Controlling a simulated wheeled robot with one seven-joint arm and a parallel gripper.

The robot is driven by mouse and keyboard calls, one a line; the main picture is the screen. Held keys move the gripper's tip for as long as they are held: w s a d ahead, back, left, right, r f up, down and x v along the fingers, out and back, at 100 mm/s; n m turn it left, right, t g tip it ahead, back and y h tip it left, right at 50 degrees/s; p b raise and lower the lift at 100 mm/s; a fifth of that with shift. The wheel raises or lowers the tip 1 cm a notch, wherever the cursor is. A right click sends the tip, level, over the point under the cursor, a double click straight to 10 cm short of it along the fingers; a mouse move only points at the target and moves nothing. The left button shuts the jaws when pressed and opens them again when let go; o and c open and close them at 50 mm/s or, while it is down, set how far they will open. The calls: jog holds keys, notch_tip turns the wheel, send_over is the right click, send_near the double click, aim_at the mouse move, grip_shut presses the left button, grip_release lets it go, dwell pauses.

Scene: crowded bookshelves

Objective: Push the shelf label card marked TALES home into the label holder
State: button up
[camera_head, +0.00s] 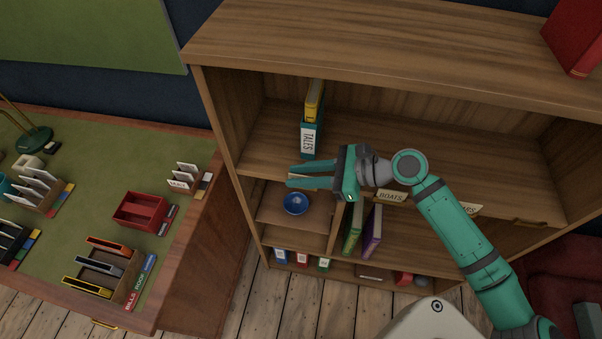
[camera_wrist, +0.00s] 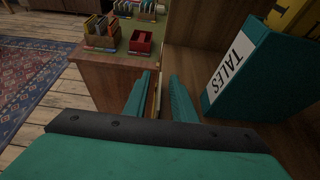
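My gripper (camera_head: 288,176) reaches left along the front edge of the upper shelf, below a teal binder marked TALES (camera_head: 308,140). Its two fingers are apart, with a visible gap between them in the wrist view (camera_wrist: 159,76). A pale strip (camera_head: 298,177) shows between the fingers at the shelf edge. It may be the TALES label card or its holder; its lettering is hidden, and I cannot tell how far in it sits. The binder also shows close on the right in the wrist view (camera_wrist: 265,75).
Another label, BOATS (camera_head: 391,196), is on the shelf edge to the right. A blue bowl (camera_head: 295,204) stands on the shelf below my fingers. A green-topped desk (camera_head: 105,150) with card boxes and a red tray (camera_head: 141,212) is at left.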

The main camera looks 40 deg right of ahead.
jog(key=v, duration=1)
jog(key=shift+s+d, duration=0.3)
dwell(0.6)
